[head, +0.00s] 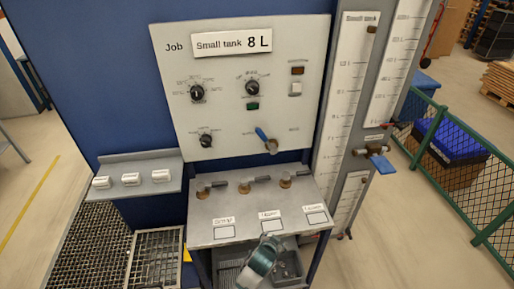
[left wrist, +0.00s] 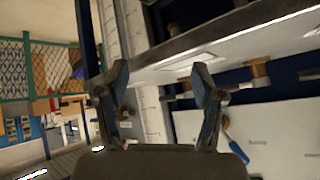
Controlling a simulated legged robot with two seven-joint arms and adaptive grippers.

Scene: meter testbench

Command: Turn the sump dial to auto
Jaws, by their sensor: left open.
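The upright grey panel (head: 300,60) carries three black dials: an upper left dial (head: 197,93), an upper right dial (head: 252,88) and a lower left dial (head: 206,140). Their small lettering is too blurred to read, so I cannot tell which is the sump dial or where it points. The panel also shows at the lower right of the left wrist view (left wrist: 270,145). My left gripper (left wrist: 160,80) is open and empty in the left wrist view, apart from the dials. My right gripper is not in view.
A blue-handled lever (head: 265,138) sticks out at the panel's lower right. Below the panel is a grey shelf (head: 208,232) with several valves. Tall scales (head: 345,100) stand at right, with another blue-handled valve (head: 380,160). A small ledge (head: 120,185) holds three white blocks at left.

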